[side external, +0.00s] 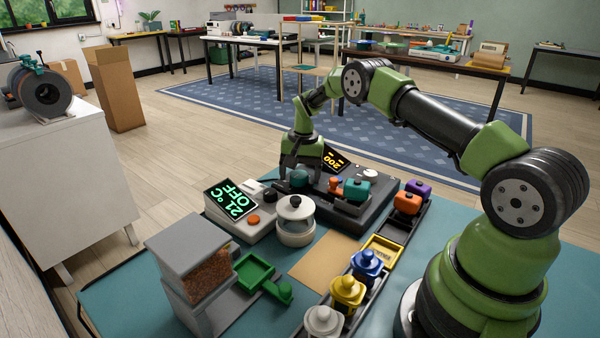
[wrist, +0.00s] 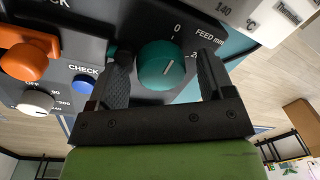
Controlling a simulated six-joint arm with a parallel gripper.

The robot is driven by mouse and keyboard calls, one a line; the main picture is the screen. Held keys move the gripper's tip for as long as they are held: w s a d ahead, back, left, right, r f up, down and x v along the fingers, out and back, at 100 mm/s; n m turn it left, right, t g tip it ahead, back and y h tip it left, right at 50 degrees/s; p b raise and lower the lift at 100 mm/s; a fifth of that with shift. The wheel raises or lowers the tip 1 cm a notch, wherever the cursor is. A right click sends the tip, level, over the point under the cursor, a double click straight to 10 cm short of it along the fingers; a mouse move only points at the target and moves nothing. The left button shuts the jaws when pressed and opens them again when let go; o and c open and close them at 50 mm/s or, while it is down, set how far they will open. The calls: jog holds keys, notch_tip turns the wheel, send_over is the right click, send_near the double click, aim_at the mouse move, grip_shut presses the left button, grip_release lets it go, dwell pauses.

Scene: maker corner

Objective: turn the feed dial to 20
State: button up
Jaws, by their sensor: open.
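The feed dial (wrist: 160,66) is a round teal knob on a dark panel, marked "FEED mm", with a "0" above it and a partly hidden "2…" at its right. Its white pointer line slants to the upper right, between those marks. My gripper (wrist: 163,78) is open, with one finger on each side of the dial; I cannot tell whether they touch it. In the side view, my gripper (side external: 298,170) points down over the dark machine (side external: 375,205), and the teal dial (side external: 299,178) shows between its fingers.
In the wrist view, an orange knob (wrist: 24,62), a white knob (wrist: 36,103) and a blue check button (wrist: 83,84) lie left of the dial. In the side view, a lit "200" display (side external: 334,160) and a teal block (side external: 356,189) stand right of my gripper; a white lidded pot (side external: 296,222) stands in front.

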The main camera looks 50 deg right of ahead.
jog(key=shift+c, duration=0.4)
jog(key=c, duration=0.8)
jog(key=shift+c, duration=0.2)
jog(key=shift+m, duration=0.3)
jog(key=m, duration=0.5)
jog(key=shift+m, duration=0.3)
jog(key=m, duration=0.5)
jog(key=shift+a+m+h, duration=0.1)
jog(key=shift+m+h, duration=0.2)
jog(key=shift+h, duration=0.1)
jog(key=o, duration=0.9)
